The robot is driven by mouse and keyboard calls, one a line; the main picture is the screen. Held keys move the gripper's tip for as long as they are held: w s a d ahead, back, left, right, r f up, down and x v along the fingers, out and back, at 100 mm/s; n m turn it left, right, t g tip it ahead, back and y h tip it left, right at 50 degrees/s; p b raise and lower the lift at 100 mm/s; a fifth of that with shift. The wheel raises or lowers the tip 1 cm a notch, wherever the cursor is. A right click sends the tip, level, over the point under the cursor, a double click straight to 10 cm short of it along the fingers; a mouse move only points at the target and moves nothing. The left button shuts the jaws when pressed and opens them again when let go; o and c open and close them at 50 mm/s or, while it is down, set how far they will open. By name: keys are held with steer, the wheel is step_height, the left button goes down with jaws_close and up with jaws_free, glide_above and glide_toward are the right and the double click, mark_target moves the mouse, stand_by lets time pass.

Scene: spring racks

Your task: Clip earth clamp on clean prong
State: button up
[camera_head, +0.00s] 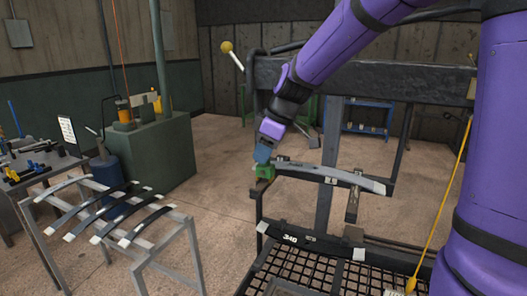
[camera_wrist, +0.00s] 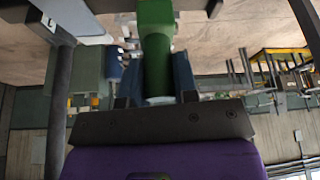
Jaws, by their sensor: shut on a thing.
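My gripper (camera_head: 263,158) is shut on a green clamp (camera_head: 265,172), which is the earth clamp by its look. The clamp also shows between the blue fingers in the wrist view (camera_wrist: 157,45). In the head view the clamp sits at the left end of a grey curved leaf spring (camera_head: 330,174), just above a brownish prong (camera_head: 262,188) of the dark rack. Another prong (camera_head: 353,203) stands to the right under the spring. I cannot tell whether the clamp touches the prong or spring, or which prong is clean.
A dark frame beam (camera_head: 400,82) spans behind my arm. A mesh-topped bench (camera_head: 310,270) lies below the rack. A grey stand (camera_head: 165,232) with several leaf springs is at left, beside a tool table (camera_head: 40,168) and green cabinet (camera_head: 150,150). Open floor (camera_head: 222,165) lies between.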

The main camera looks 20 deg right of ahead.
steer(key=shift+f, duration=0.75)
stand_by(0.3)
steer(key=o, duration=0.9)
steer(key=v, duration=1.1)
steer(key=shift+s, duration=0.1)
steer(key=shift+s+d+f+m+t+h, duration=0.55)
steer(key=shift+s+m, duration=1.3)
steer(key=shift+s, duration=2.15)
steer(key=shift+s+d+f+m+t+h, duration=0.55)
steer(key=shift+s+m, duration=1.35)
steer(key=shift+s, duration=2.1)
steer(key=shift+s+d+f+m+t+h, duration=0.15)
steer(key=shift+s+d+m+t+h, duration=0.45)
steer(key=shift+s+m, duration=2.35)
